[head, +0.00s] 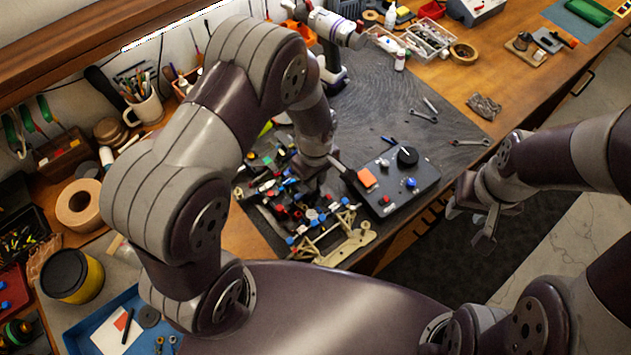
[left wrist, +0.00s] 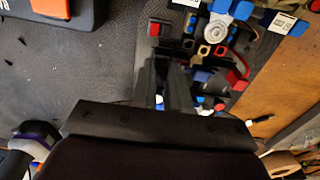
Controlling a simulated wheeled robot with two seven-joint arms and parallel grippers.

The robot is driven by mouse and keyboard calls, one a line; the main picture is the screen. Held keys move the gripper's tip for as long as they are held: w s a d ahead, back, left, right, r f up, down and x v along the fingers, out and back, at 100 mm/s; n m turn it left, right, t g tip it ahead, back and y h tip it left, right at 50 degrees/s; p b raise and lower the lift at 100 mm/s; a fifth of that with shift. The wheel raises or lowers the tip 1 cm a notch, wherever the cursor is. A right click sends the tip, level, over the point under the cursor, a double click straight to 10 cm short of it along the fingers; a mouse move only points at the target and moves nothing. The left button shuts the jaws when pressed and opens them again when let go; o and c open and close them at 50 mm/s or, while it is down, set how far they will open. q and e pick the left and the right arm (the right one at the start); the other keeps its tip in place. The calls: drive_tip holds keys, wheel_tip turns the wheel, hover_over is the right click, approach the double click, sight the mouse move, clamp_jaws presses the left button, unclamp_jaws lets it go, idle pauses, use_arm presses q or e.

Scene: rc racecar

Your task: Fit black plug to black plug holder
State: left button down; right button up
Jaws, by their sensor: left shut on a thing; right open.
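My left gripper (head: 312,190) is low over the RC car chassis (head: 335,242), among its coloured plugs and wires. In the left wrist view its narrow fingers (left wrist: 165,75) are shut on a dark piece, likely the black plug, which is mostly hidden between them. A dark block with a red square top (left wrist: 155,30) shows just past the fingertips. I cannot make out the black plug holder among the crowded parts. My right gripper (head: 472,228) is open and empty, off the table's front edge.
A black control box (head: 400,185) with a knob and orange button stands right of the chassis. Wrenches (head: 424,116) lie on the dark mat (head: 375,95). A mug of pencils (head: 143,108) and tape roll (head: 78,205) stand left. The mat's back part is mostly clear.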

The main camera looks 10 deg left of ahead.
use_arm(q)
drive_tip(key=shift+r, duration=0.35)
drive_tip(key=shift+r+p, duration=1.95)
